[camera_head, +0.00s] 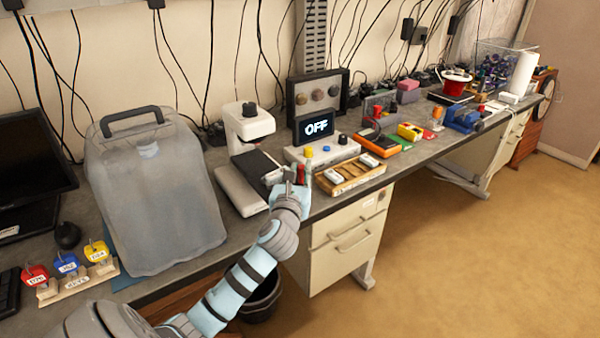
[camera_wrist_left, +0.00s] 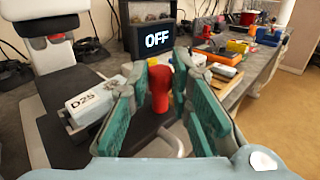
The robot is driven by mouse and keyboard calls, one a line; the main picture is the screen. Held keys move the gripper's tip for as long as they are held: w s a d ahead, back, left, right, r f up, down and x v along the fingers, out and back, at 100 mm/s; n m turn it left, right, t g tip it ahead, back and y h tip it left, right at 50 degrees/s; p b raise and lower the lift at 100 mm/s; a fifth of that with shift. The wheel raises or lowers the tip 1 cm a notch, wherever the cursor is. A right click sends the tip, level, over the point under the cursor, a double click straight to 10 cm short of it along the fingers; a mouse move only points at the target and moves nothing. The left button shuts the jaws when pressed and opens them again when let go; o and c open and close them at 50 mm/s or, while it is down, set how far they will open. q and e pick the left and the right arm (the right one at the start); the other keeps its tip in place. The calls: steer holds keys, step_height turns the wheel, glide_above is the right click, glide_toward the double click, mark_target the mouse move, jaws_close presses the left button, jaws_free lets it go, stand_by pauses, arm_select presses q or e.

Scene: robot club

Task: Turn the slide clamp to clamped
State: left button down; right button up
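The slide clamp shows as a red upright handle (camera_wrist_left: 160,88) beside a white block labelled D25 (camera_wrist_left: 92,100) in the left wrist view. In the head view the red handle (camera_head: 301,174) shows just behind my left gripper. My left gripper (camera_head: 287,187) reaches in over the bench's front edge. In the left wrist view its teal-padded fingers (camera_wrist_left: 164,75) are spread on both sides of the red handle, with a small gap visible at the left. My right gripper is not in view.
A white device with a black plate (camera_head: 256,165) stands left of the gripper. A display reading OFF (camera_head: 316,126) stands behind it. A wooden tray (camera_head: 350,176) lies close on the right. A large translucent container (camera_head: 155,200) fills the bench at left. Open floor lies right.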

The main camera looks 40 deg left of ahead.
arm_select(q)
steer(key=shift+d+n+g+y, duration=0.1)
steer(key=shift+n+g+y, duration=0.25)
steer(key=shift+y, duration=0.25)
steer(key=shift+w+n, duration=0.1)
steer(key=shift+n, duration=0.15)
steer(key=shift+d+f+n+g+y+b, duration=0.15)
steer(key=shift+n+g+y+b, duration=0.35)
steer(key=shift+n+g+y, duration=0.45)
steer(key=shift+w+d+n+g+y+b, duration=0.1)
steer(key=shift+w+n+g+y+b, duration=0.1)
steer(key=shift+n+g+y+b, duration=1.3)
steer(key=shift+w+d+n+g+y+b, duration=0.2)
steer(key=shift+n+g+y+b, duration=0.5)
steer(key=shift+g+b, duration=1.5)
steer(key=shift+w+d+n+g+y+b, duration=0.1)
steer(key=shift+w+n+g+y+b, duration=0.15)
steer(key=shift+n+g+y+b, duration=1.55)
steer(key=shift+m+t+h+b, duration=0.45)
steer(key=shift+t+h+b, duration=0.2)
steer(key=shift+h, duration=0.3)
steer(key=c, duration=1.5)
jaws_free()
steer(key=shift+a, duration=0.1)
steer(key=shift+o, duration=0.2)
steer(key=shift+r, duration=0.2)
